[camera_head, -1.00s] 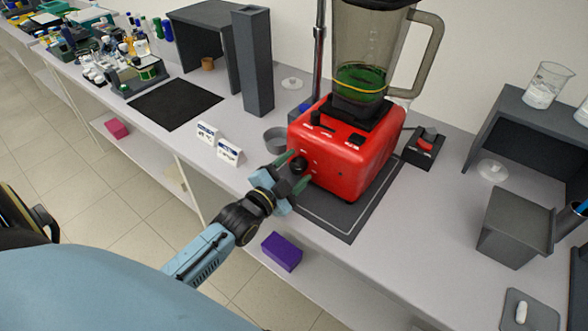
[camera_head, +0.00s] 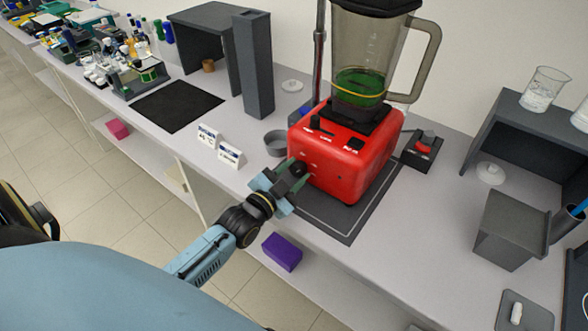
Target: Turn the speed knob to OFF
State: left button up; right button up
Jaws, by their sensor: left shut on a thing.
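The speed knob (camera_head: 299,168) is a small black round knob on the front face of the red blender base (camera_head: 342,170). My left gripper (camera_head: 296,175) comes in from the lower left and is shut on the knob, with its greenish fingers on either side of it. The knob's pointer and the small marks around it are too small to read. A clear jar with green liquid (camera_head: 360,85) stands on the base. My right gripper is not in view.
The blender stands on a dark mat (camera_head: 340,222). A grey bowl (camera_head: 276,143) and small white label cards (camera_head: 229,155) sit left of it. A red-switch box (camera_head: 421,148) is to its right. A tall grey column (camera_head: 253,65) stands behind left.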

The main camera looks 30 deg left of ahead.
pick_arm(q)
jog(key=n+p, duration=0.1)
jog(key=n, duration=0.3)
jog(key=shift+n+p, duration=0.3)
jog(key=shift+p, duration=0.1)
jog(key=n+p, duration=0.1)
jog(key=n, duration=0.3)
jog(key=shift+n, duration=0.3)
jog(key=o, duration=1)
jog(key=s, duration=0.9)
jog(key=s+a, duration=0.1)
jog(key=s, duration=0.3)
jog(key=shift+s+b, duration=0.2)
jog(key=shift+b, duration=0.1)
